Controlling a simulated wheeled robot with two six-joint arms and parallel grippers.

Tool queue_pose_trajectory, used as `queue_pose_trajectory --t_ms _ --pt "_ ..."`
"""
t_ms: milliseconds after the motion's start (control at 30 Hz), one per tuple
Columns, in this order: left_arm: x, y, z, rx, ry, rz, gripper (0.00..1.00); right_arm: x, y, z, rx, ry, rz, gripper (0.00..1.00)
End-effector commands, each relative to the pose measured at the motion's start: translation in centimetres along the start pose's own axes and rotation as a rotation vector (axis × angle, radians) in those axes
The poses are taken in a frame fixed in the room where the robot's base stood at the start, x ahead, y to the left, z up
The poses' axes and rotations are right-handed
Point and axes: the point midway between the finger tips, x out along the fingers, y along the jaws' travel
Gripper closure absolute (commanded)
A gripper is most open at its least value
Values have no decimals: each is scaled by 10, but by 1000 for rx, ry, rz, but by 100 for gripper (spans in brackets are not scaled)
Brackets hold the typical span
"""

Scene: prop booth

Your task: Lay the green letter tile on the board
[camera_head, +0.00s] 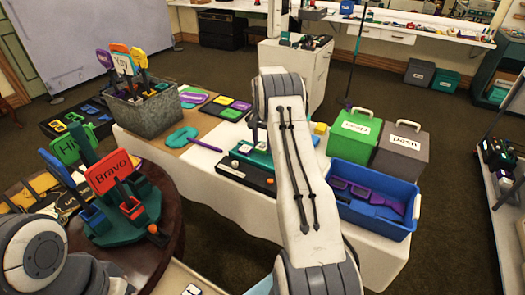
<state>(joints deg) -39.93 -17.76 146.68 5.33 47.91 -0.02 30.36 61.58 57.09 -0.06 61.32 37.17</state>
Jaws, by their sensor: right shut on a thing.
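My right arm reaches up the middle of the view over the white-covered table. Only a small grey part of my right gripper (254,131) shows at the arm's left edge. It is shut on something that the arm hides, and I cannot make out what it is. A dark board (48,131) at the left bears several small yellow, blue and green pieces that look like letter tiles. A green square (231,114) lies with purple and yellow ones on a dark mat; I cannot tell whether it is a letter tile. My left arm shows at the bottom left, its gripper out of view.
A round dark table (150,258) at the left holds a red "Bravo" paddle (109,171) in a green stand. A grey box (158,116) of paddles stands behind it. A blue bin (383,220), a green box (355,136) and a grey box (401,150) fill the table's right.

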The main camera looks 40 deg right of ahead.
Motion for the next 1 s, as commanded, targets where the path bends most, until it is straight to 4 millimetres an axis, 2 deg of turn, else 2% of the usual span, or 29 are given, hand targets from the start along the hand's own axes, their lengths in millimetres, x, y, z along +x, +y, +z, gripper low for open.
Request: queue_pose_trajectory --t_ms 133,367,733,767,800,833,1000 --pt "-2 0 0 0 0 0 50 9 -2 1 0 -2 1 94" --pt "-9 1 0 0 0 0 50 40 -1 0 1 -1 1 94" --pt "-5 0 0 0 0 0 50 46 -1 0 1 0 0 94" --pt "-6 0 0 0 0 0 50 44 -1 0 1 0 0 30" --pt "-6 0 0 0 0 0 50 44 -1 0 1 0 0 15" --pt "-6 0 0 0 0 0 50 44 -1 0 1 0 0 11" --pt "-6 0 0 0 0 0 50 44 -1 0 0 0 0 11"
